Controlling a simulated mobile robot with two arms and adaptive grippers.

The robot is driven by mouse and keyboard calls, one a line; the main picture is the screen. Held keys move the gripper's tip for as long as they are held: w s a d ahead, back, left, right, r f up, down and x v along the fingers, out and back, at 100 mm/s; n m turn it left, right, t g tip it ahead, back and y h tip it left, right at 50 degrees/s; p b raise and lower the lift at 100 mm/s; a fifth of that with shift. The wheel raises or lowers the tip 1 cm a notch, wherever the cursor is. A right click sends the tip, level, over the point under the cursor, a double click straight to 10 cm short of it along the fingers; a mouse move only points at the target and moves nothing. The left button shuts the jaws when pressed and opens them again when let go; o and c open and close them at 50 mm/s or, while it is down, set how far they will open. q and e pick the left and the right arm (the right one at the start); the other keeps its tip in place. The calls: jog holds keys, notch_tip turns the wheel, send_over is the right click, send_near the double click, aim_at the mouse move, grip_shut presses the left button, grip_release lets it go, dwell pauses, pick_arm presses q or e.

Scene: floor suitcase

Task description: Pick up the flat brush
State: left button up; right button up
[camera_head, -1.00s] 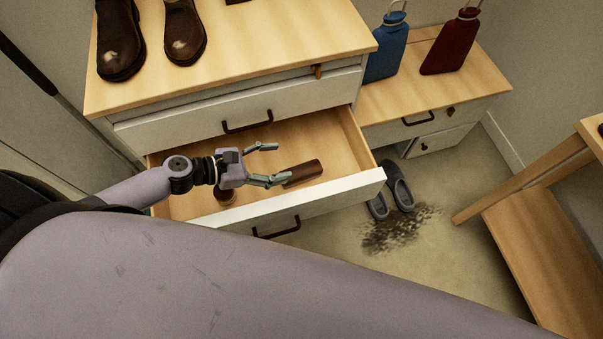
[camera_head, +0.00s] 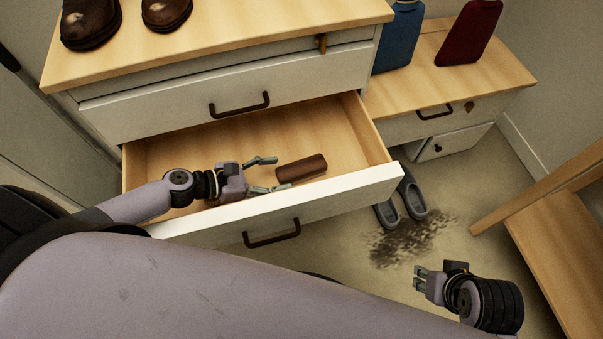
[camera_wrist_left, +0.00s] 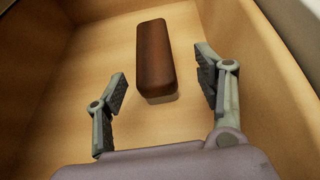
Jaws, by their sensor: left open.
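The flat brush, a brown block with a paler underside (camera_head: 301,168), lies in the open drawer (camera_head: 345,142). In the left wrist view the brush (camera_wrist_left: 155,55) lies lengthwise ahead, between the lines of the two fingers. My left gripper (camera_head: 272,175) is open inside the drawer, just left of the brush, its fingers pointing at the brush's near end. In the left wrist view the left gripper (camera_wrist_left: 162,78) holds nothing, and a gap shows between each finger and the brush. My right gripper (camera_head: 422,279) is low at the right, over the floor, away from the drawer; its finger gap is unclear.
The drawer's white front (camera_head: 330,200) and side walls surround the brush. Brown shoes (camera_head: 90,20) stand on the cabinet top. Grey slippers (camera_head: 412,195) and a dark dirt patch (camera_head: 405,240) are on the floor. A wooden bench (camera_head: 560,235) stands at right.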

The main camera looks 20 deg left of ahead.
aim_at(297, 169)
pick_arm(q)
jog(key=shift+x, duration=0.8)
jog(key=shift+w+r+b+x, duration=0.1)
jog(key=shift+w+b+x, duration=0.1)
jog(key=shift+x, duration=1.3)
jog(key=shift+w+r+b+x, duration=0.1)
jog(key=shift+w+b+x, duration=0.1)
jog(key=shift+x, duration=1.3)
jog(key=shift+a, duration=0.2)
jog(key=c, duration=1.3)
jog(key=shift+r, duration=0.1)
